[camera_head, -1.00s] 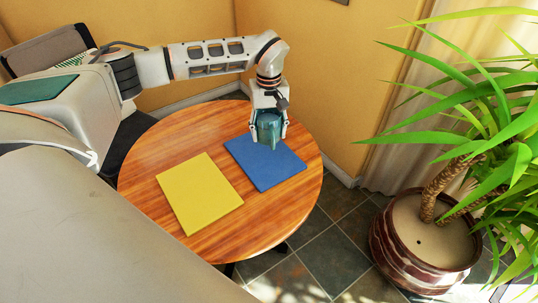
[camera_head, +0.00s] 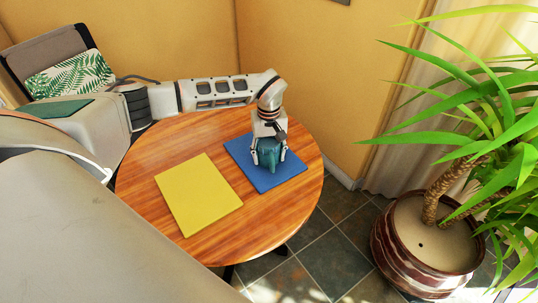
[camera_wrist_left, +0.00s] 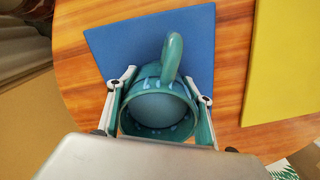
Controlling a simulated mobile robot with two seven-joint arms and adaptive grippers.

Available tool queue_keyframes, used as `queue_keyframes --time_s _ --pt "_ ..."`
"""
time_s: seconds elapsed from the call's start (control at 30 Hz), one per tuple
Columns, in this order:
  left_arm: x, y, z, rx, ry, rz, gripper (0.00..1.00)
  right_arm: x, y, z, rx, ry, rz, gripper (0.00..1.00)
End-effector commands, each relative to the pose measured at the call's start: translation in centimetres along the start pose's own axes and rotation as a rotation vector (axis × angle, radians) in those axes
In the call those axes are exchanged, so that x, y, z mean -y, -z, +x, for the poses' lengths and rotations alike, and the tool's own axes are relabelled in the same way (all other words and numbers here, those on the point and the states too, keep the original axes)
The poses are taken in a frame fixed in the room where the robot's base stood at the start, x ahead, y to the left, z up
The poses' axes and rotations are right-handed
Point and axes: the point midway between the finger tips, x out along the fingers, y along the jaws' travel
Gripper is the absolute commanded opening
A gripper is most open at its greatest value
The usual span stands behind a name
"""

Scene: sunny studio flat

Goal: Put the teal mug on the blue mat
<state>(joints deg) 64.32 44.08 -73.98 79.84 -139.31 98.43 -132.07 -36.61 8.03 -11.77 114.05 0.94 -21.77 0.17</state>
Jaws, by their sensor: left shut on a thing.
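The teal mug (camera_head: 269,153) is between the fingers of my left gripper (camera_head: 269,156), which is shut on it. In the left wrist view the mug (camera_wrist_left: 160,108) shows its open top, with its handle toward the top of the picture and a finger on each side. The blue mat (camera_head: 290,172) lies flat on the round table, and the mug is over it. The mat also shows in the left wrist view (camera_wrist_left: 120,50). I cannot tell whether the mug's base touches the mat. My right gripper is not in view.
A yellow mat (camera_head: 198,194) lies on the round wooden table (camera_head: 150,160), left of the blue mat. A potted plant (camera_head: 425,250) stands on the tiled floor at right. A chair with a leaf-patterned cushion (camera_head: 70,75) is at the back left. Yellow walls stand close behind the table.

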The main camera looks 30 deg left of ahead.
Motion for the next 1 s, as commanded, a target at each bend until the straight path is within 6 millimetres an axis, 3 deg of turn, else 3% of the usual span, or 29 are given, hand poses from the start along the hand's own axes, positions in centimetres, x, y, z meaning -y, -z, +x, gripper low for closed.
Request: queue_keyframes --time_s 0.17,0.2,0.23,0.67,1.0 --pt "0.0 0.1 0.1 -0.001 -0.001 0.000 0.11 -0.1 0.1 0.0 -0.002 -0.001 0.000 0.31" --pt "0.0 0.0 0.1 0.000 0.001 0.000 0.61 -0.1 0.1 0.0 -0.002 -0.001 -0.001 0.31" --pt "0.0 0.0 0.1 0.000 0.001 0.000 0.68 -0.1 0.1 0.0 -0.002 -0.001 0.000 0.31" --pt "0.0 0.1 -0.5 -0.002 -0.001 0.001 0.68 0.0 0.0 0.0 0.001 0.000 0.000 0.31" --pt "-0.1 0.2 -6.8 -0.005 -0.003 0.000 0.68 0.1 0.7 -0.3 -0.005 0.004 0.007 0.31"
